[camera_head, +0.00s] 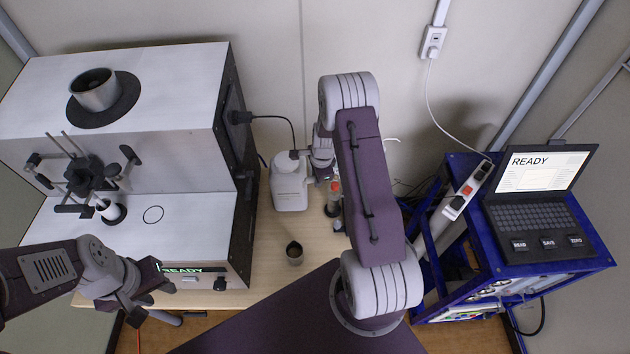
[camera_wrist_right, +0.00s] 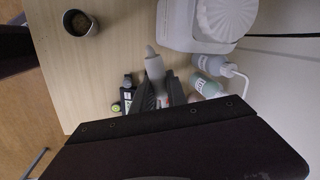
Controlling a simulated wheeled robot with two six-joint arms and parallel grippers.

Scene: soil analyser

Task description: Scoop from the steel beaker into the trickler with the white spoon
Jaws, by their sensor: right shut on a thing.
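The steel beaker (camera_head: 294,253) stands upright near the table's front edge. The right wrist view shows brown material inside the beaker (camera_wrist_right: 80,23). My right gripper (camera_wrist_right: 155,90) is shut on a pale piece (camera_wrist_right: 153,63) that looks like the white spoon, right of the beaker in the head view. There, my arm hides most of that gripper and the spoon. A steel cup (camera_head: 96,92) on a black disc sits on top of the white analyser; I cannot tell whether it is the trickler. My left gripper (camera_head: 150,288) is in front of the analyser; its jaw gap is unclear.
A white jug (camera_head: 290,186) stands behind the beaker, also seen in the right wrist view (camera_wrist_right: 185,30). Bottles (camera_wrist_right: 205,85) stand close to my right gripper. The white analyser (camera_head: 180,222) bounds the left. A blue rack (camera_head: 590,255) with a laptop (camera_head: 535,205) bounds the right.

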